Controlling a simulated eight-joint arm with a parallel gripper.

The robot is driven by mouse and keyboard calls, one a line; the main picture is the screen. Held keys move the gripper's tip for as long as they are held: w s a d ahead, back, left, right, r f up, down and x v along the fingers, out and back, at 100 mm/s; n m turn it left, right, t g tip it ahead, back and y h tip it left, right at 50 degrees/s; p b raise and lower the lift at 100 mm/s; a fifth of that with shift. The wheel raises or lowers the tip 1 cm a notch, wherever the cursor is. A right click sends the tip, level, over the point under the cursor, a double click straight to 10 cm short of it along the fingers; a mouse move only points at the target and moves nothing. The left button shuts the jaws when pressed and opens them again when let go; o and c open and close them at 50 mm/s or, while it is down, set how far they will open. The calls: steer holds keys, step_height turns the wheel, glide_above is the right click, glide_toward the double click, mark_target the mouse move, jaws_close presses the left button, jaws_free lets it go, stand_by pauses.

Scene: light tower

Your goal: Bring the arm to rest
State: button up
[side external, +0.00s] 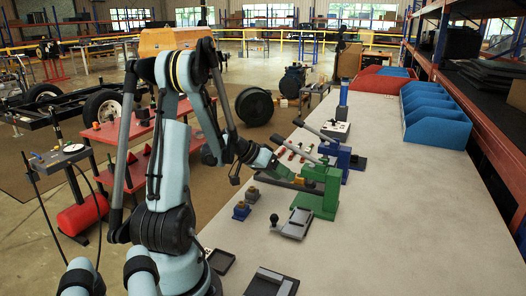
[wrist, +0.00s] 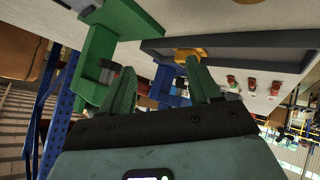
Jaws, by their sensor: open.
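My gripper (side external: 283,169) hangs at the end of my light-blue arm above the near left part of the grey worktable (side external: 420,220). It is close to the green press-like fixture (side external: 322,185), and I cannot tell from the side view whether they touch. In the wrist view my gripper (wrist: 163,82) shows two green fingers spread apart with nothing between them. The green fixture (wrist: 112,42) is at the upper left there, beyond the left finger. A yellow-orange piece (wrist: 190,54) shows beyond the fingertips.
A blue fixture (side external: 336,150) stands behind the green one. Small blue blocks (side external: 241,211) and a grey plate device (side external: 293,223) lie nearby. Blue bins (side external: 432,115) and a red bin (side external: 381,82) line the far right. The table's right side is bare.

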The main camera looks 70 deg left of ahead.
steer(key=d+n, duration=0.1)
steer(key=s+d+n+g+h, duration=0.1)
steer(key=d+n, duration=0.1)
steer(key=s+d+n, duration=0.1)
steer(key=d, duration=0.1)
steer(key=shift+n+g+h, duration=0.3)
steer(key=shift+n+g, duration=0.1)
steer(key=d, duration=0.1)
steer(key=d+g, duration=0.1)
steer(key=shift+d+r+n, duration=0.3)
steer(key=shift+d+r, duration=0.05)
steer(key=shift+r, duration=0.05)
steer(key=d+r+m+y, duration=0.1)
steer(key=d+r+m, duration=0.2)
steer(key=d, duration=0.7)
steer(key=s+d+r+m+y, duration=0.1)
steer(key=d+r+m+y, duration=0.1)
steer(key=d+r+m, duration=0.2)
steer(key=d+m, duration=0.3)
steer(key=d, duration=0.3)
steer(key=shift+s+r, duration=0.3)
